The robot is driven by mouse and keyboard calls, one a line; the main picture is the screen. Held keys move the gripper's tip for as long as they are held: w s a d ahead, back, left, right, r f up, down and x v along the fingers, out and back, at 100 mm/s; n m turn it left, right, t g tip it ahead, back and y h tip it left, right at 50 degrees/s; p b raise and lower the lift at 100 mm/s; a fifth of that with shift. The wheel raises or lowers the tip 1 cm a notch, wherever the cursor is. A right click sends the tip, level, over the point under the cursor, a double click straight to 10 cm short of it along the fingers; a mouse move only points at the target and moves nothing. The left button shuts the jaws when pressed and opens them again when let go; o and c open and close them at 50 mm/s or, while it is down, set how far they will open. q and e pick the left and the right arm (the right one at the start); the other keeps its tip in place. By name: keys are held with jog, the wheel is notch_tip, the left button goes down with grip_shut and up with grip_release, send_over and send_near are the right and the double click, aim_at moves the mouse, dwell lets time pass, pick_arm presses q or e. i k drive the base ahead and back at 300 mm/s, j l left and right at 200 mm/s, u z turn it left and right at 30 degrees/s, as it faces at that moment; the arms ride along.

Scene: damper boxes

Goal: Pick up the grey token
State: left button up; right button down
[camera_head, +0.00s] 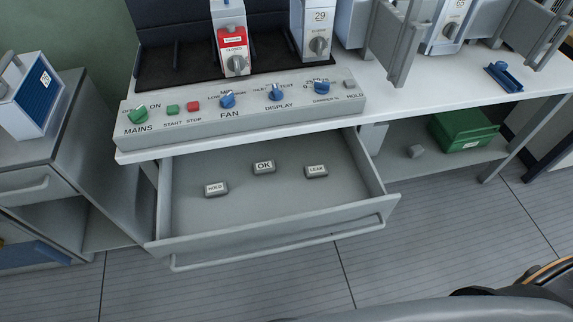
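Three small grey blocks with white labels lie apart on the floor of the open drawer (255,212). They are the HOLD block (216,190) at the left, the OK block (264,167) in the middle and a little farther back, and the LEAK block (316,171) at the right. A small plain grey piece (416,152) lies on the shelf under the bench, left of the green box (465,130). I cannot tell which of these is the grey token. Neither of my grippers is in view.
A control panel (245,112) with knobs and buttons runs along the bench front above the drawer. Damper units stand behind it, one with a red label (233,38). A blue holder (503,77) lies on the bench at right. A blue-and-white box (32,100) stands on the left cabinet.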

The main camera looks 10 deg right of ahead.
aim_at(260, 167)
jog(key=i+l, duration=0.1)
jog(key=l, duration=0.2)
jog(key=i+l, duration=0.15)
jog(key=l, duration=0.15)
jog(key=i+l+u, duration=0.15)
jog(key=l+u, duration=0.35)
jog(key=l, duration=0.15)
jog(key=l+u, duration=0.5)
jog(key=l, duration=0.2)
